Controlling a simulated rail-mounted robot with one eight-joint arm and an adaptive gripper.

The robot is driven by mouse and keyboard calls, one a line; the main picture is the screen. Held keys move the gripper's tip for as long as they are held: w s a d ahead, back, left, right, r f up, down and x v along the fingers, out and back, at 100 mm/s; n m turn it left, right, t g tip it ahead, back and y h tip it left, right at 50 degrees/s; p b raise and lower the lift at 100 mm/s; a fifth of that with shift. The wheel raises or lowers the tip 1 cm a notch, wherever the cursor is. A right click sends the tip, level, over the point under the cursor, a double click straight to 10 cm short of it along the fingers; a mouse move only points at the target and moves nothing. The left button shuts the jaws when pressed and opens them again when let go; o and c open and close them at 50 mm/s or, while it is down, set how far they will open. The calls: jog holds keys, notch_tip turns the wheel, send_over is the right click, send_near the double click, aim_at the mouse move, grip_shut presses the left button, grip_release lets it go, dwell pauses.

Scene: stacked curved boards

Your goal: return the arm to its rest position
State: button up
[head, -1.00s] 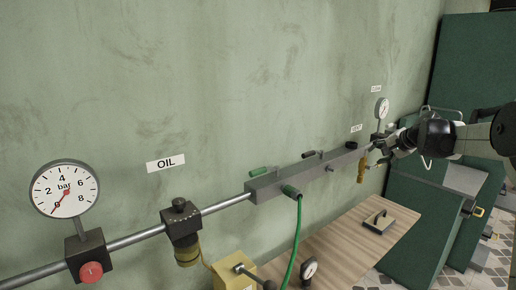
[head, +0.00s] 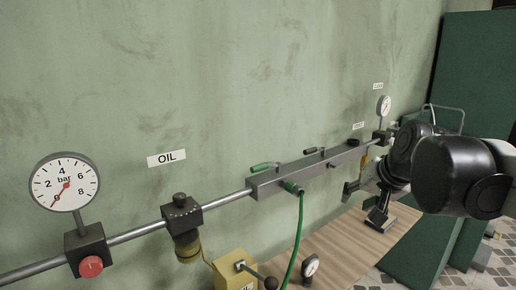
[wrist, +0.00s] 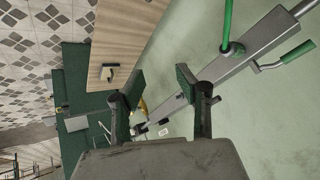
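My gripper (head: 364,204) hangs at the right in the head view, in front of the far end of the pipe and above the wooden table. In the wrist view, the two fingers of my gripper (wrist: 158,92) stand wide apart with nothing held between them. My arm reaches in from the right edge and hides part of the green panels and the floor. The grey manifold bar (head: 327,168) on the wall lies left of the gripper; in the wrist view the bar (wrist: 250,55) runs past the right finger.
The wooden table (head: 340,240) carries a small handled block, partly hidden by my gripper; the block (wrist: 109,72) shows clearly in the wrist view. A green hose (head: 297,240) hangs from the bar. Gauges (head: 64,182) stand on the pipe. Green panels (head: 478,90) stand at right.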

jog(key=s+a+f+n, duration=0.1)
jog(key=s+f, duration=0.4)
jog(key=s, duration=0.4)
jog(key=s+a+f+n+h, duration=0.1)
jog(key=s+a+f+n, duration=0.1)
jog(key=s+f, duration=0.4)
jog(key=s, duration=0.3)
jog(key=shift+s+a+n+b, duration=0.2)
jog(key=shift+s+n+b, duration=0.05)
jog(key=shift+n+b, duration=0.1)
